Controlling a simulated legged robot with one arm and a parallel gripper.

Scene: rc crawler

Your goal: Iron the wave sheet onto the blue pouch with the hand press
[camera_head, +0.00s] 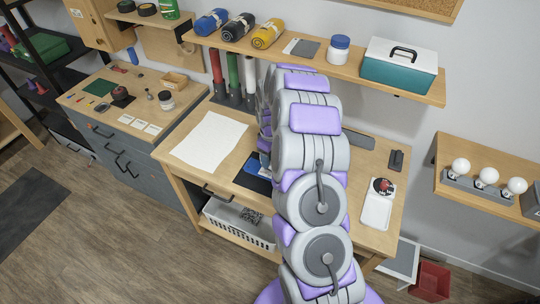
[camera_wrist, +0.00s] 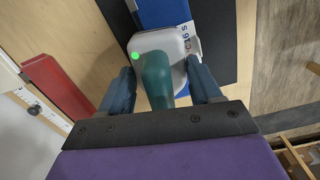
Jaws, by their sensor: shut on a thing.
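The hand press (camera_wrist: 171,42) shows in the wrist view as a pale grey body with a teal handle and a lit green light. My gripper (camera_wrist: 160,70) is shut on its handle, one finger on each side. The blue pouch (camera_wrist: 160,12) extends from beneath the press, on a black mat (camera_wrist: 216,30). I cannot tell whether the press touches the pouch. I cannot make out the wave sheet; the press may cover it. In the head view a bit of the blue pouch (camera_head: 256,169) shows left of my arm, which hides my gripper and the press.
A white sheet (camera_head: 208,140) lies on the workbench (camera_head: 185,160) to the left. A phone-like white tray (camera_head: 377,210) and a dark block (camera_head: 396,160) lie on the right. A shelf (camera_head: 310,62) with rolls, a jar and a teal box hangs behind. A white basket (camera_head: 235,228) sits below.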

